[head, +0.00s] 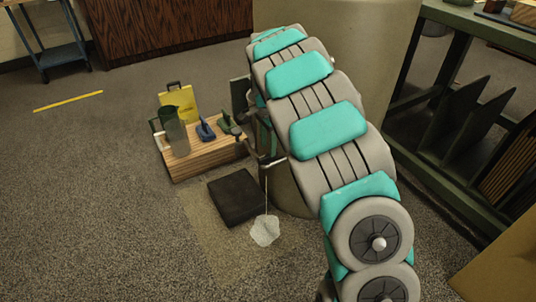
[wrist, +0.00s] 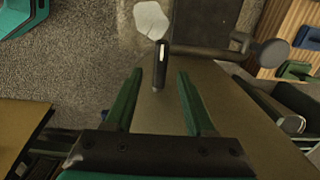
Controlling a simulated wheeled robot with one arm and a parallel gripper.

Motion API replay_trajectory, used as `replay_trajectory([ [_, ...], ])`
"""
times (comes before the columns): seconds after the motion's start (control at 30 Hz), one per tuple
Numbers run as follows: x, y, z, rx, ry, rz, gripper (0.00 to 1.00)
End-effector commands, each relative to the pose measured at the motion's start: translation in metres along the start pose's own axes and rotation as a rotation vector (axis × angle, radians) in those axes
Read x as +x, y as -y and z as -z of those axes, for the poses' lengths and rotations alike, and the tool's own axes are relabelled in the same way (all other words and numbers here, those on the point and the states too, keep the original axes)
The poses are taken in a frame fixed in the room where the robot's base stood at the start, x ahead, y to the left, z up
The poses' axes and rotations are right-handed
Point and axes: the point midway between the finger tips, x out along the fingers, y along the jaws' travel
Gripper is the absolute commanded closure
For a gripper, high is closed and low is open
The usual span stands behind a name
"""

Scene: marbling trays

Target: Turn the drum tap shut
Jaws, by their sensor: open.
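The beige drum (head: 310,195) stands behind my arm, which hides much of it. In the wrist view the drum's wall (wrist: 225,110) fills the middle. The tap (head: 270,161) shows small and dark low on the drum, with a thin pale line running down to a whitish puddle (head: 265,230). In the wrist view the dark tap lever (wrist: 161,65) lies between the two green fingers of my gripper (wrist: 159,72). The gripper is open, with a gap on each side of the lever. In the head view the gripper is mostly hidden by my arm.
A dark flat block (head: 236,197) lies on the floor left of the puddle. A wooden crate (head: 205,157) with several tools stands behind it. A green rack (head: 440,170) stands close on the right. The floor at the left is clear.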

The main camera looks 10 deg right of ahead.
Motion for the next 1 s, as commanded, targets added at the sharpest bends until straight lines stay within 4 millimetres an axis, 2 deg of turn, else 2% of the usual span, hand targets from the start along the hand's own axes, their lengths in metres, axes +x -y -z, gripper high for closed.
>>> replay_trajectory([
  [0.1, 0.021, 0.0, 0.0, -0.002, -0.001, -0.001, 0.45],
  [0.23, 0.037, 0.0, 0.0, -0.003, 0.0, -0.002, 0.45],
  [0.57, 0.043, 0.0, 0.0, -0.002, -0.001, 0.001, 0.45],
  [1.0, 0.043, 0.0, 0.0, -0.002, -0.001, 0.001, 0.94],
])
